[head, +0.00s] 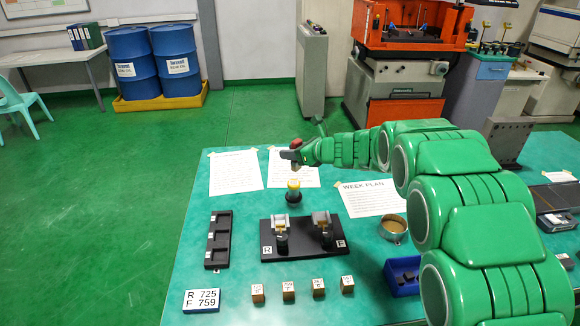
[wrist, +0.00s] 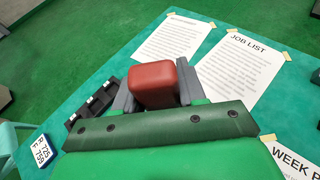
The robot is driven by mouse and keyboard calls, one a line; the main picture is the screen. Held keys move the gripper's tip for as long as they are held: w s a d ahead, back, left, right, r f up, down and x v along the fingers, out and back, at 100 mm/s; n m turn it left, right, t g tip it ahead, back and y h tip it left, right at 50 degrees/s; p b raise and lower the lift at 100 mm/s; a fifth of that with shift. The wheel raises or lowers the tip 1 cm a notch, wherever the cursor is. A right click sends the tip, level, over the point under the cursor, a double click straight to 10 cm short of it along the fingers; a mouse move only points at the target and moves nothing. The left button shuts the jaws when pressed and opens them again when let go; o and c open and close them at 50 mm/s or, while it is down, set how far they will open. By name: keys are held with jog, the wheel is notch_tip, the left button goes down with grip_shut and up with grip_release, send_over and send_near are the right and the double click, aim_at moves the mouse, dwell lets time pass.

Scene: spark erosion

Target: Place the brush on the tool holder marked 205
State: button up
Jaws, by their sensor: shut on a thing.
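My gripper (head: 291,156) is above the back of the green table, shut on a red block-shaped thing (wrist: 153,85). Its underside is hidden, and I cannot tell whether it is the brush. A black stand (head: 302,254) lettered R and F carries two silver holders (head: 280,226) (head: 322,220), below my gripper in the head view. A yellow-topped black piece (head: 293,190) stands behind the stand. A black rack (head: 217,240) with several compartments and small white labels lies at the left. I can read no mark 205.
A sign (head: 202,300) reads R 725, F 759. Several small labelled cubes (head: 289,289) line the front. A round metal dish (head: 393,227) and a blue bin (head: 402,277) stand right, near my arm. Paper sheets (head: 236,173) lie at the back.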

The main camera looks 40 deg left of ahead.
jog(key=shift+w+a+f, duration=0.5)
jog(key=shift+a+f, duration=0.05)
jog(key=shift+f, duration=0.35)
jog(key=shift+w+a+f, duration=0.5)
jog(key=shift+a+f, duration=0.05)
jog(key=shift+f, duration=0.4)
jog(key=shift+w+a+f, duration=0.5)
jog(key=shift+a+f, duration=0.05)
jog(key=shift+f, duration=1.95)
jog(key=shift+f, duration=0.15)
jog(key=o, duration=1.1)
jog(key=shift+c, duration=0.2)
